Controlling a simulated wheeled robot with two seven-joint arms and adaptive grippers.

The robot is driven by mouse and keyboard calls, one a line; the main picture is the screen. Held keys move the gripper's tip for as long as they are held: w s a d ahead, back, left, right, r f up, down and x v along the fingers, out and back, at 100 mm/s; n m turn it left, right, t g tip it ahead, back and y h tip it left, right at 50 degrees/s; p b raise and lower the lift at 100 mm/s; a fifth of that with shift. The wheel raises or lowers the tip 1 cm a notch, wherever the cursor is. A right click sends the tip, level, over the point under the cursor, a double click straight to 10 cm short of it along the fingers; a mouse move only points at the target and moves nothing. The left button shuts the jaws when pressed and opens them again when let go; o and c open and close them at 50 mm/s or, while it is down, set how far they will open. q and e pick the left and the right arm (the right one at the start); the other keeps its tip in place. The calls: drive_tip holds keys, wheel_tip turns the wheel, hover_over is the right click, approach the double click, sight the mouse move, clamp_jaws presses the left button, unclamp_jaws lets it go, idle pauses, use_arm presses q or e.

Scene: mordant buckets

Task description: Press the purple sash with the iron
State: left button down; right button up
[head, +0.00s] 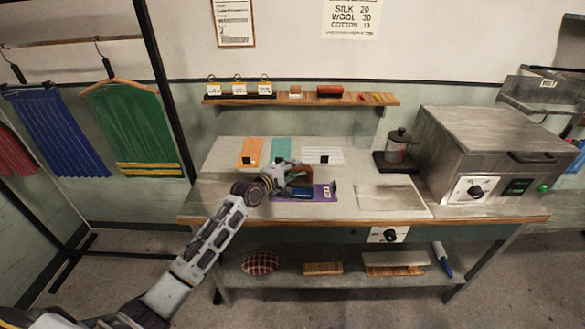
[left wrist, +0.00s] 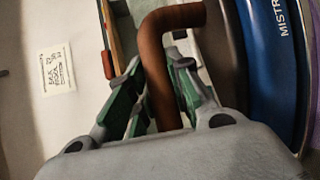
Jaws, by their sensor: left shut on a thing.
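The purple sash (head: 316,196) lies flat on the worktable, with a white tag and a dark mark near its right end. The iron (head: 299,192) has a blue body and a brown handle and is over the left part of the sash. My left gripper (head: 287,176) is shut on the iron's handle. The left wrist view shows the brown handle (left wrist: 163,75) between the green-padded fingers, the blue iron body (left wrist: 262,60) and a purple strip at the right edge. I cannot tell whether the soleplate touches the sash. My right gripper is not in view.
Orange cloth (head: 251,150), teal cloth (head: 281,149) and a white striped cloth (head: 322,156) lie behind the sash. A pale plate (head: 391,200) lies to its right, before a large metal box (head: 490,150). A wall shelf (head: 350,99) hangs above.

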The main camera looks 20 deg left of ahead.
use_arm(q)
drive_tip(key=shift+r+p, duration=0.35)
drive_tip(key=shift+r, duration=0.25)
drive_tip(key=shift+r+p, duration=0.35)
drive_tip(key=shift+r, duration=0.15)
drive_tip(key=shift+r+p, duration=0.35)
drive_tip(key=shift+r, duration=0.05)
drive_tip(key=shift+r+p, duration=0.65)
drive_tip(key=shift+r, duration=0.05)
drive_tip(key=shift+r+p, duration=0.3)
drive_tip(key=shift+p, duration=0.05)
drive_tip(key=shift+r, duration=0.15)
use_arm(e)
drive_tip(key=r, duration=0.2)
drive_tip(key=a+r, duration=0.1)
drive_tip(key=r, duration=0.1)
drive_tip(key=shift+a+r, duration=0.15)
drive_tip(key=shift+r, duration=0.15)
